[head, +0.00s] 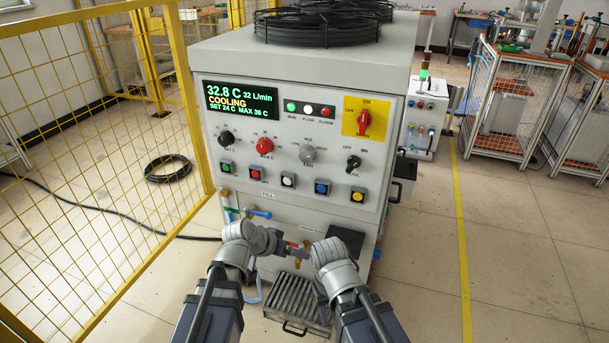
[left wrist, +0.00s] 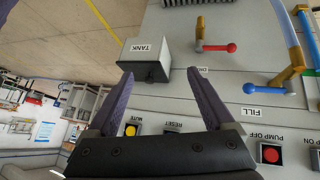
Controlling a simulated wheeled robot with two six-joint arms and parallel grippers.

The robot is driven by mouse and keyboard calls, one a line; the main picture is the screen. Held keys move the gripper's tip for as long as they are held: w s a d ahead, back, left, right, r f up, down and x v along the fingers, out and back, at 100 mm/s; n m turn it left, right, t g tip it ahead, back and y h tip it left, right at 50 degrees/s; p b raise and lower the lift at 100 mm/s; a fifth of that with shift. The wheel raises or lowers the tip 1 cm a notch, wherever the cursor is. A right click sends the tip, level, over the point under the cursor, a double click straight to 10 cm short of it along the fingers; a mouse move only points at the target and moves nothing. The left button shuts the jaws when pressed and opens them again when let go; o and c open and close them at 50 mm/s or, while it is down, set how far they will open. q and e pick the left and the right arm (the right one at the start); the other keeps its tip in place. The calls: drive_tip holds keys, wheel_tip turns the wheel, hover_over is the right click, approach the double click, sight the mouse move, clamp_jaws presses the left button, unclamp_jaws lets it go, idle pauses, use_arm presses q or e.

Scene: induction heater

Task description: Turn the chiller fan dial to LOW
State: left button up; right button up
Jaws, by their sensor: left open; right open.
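The chiller (head: 228,172) stands in front of me with a row of dials below its display. The grey dial (head: 308,155) in this row appears to be the fan dial, but its small print and pointer setting are too fine to read. My right gripper (head: 320,290) is low in front of the chiller, well below the dials, and is open. The fan dial is not in that view.
A black knob (head: 226,138), red knob (head: 265,146), right black knob (head: 353,163) and yellow-backed red switch (head: 364,122) surround the grey dial. Several push buttons lie below. A blue-handled valve (head: 259,213) and the dark TANK box (left wrist: 146,58) are low on the front. A yellow fence (head: 203,110) stands left.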

use_arm(q)
drive_tip(key=w+d+r+m+t+h, duration=0.25)
drive_tip(key=w+d+r+t, duration=0.3)
drive_tip(key=w+r, duration=0.35)
drive_tip(key=n+t+y, duration=0.3)
drive_tip(key=n+t, duration=0.1)
drive_tip(key=t, duration=0.2)
approach(305, 158)
drive_tip(key=w, duration=0.2)
drive_tip(key=shift+h, duration=0.25)
drive_tip(key=shift+x, duration=3.9)
drive_tip(key=shift+d, duration=0.15)
drive_tip(key=shift+s, duration=0.1)
drive_tip(key=c, duration=1.2)
